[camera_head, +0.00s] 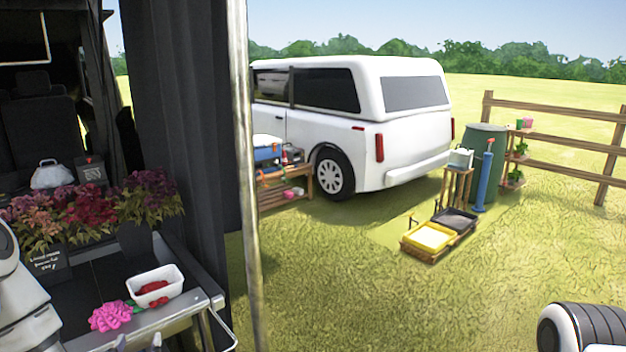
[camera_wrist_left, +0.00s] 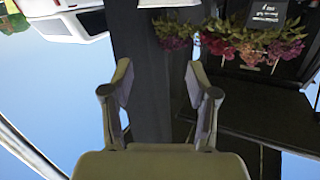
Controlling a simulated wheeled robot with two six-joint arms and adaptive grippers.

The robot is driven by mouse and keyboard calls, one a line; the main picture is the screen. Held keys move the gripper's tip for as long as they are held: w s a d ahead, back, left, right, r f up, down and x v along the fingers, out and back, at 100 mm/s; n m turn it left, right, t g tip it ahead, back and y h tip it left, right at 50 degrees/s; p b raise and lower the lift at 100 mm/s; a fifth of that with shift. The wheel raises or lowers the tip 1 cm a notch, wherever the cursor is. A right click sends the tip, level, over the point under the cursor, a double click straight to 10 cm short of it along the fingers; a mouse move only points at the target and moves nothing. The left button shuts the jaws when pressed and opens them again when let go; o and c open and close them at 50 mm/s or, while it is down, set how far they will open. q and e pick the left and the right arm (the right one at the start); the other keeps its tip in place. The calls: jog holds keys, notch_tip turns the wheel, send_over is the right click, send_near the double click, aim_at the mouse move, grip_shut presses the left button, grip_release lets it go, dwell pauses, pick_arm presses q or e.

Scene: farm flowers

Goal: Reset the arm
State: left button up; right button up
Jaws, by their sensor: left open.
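My left arm (camera_head: 25,300) comes in at the left edge of the head view. The tips of my left gripper (camera_head: 138,342) just show at the bottom edge, in front of the cart. In the left wrist view, which looks upside down, the left gripper (camera_wrist_left: 159,75) is open with nothing between its fingers. Part of my right arm (camera_head: 590,328) shows at the bottom right of the head view; its gripper is out of view.
A white tub (camera_head: 170,290) with red contents and a pink flower (camera_head: 110,316) lie on the cart, near the left gripper. Potted flowers (camera_head: 90,208) stand behind. A metal pole (camera_head: 243,150) and dark curtain (camera_head: 180,120) stand right of them.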

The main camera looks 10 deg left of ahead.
pick_arm(q)
jog(key=s+d+f+m+g+h, duration=0.3)
jog(key=d+f, duration=0.3)
jog(key=f, duration=0.3)
jog(key=s+d+f+m+g+h, duration=0.2)
jog(key=s+d+f+m+h, duration=0.1)
jog(key=d+f, duration=0.5)
jog(key=s+d+f+n+g, duration=0.1)
jog(key=s+f+g, duration=0.3)
jog(key=s, duration=0.4)
jog(key=s+d+f+n+g+h, duration=0.1)
jog(key=s+d+f+g, duration=0.1)
jog(key=s+f+g, duration=0.3)
jog(key=s+g, duration=0.1)
jog(key=s, duration=0.3)
jog(key=shift+d+f+n, duration=0.25)
jog(key=shift+f+n, duration=0.05)
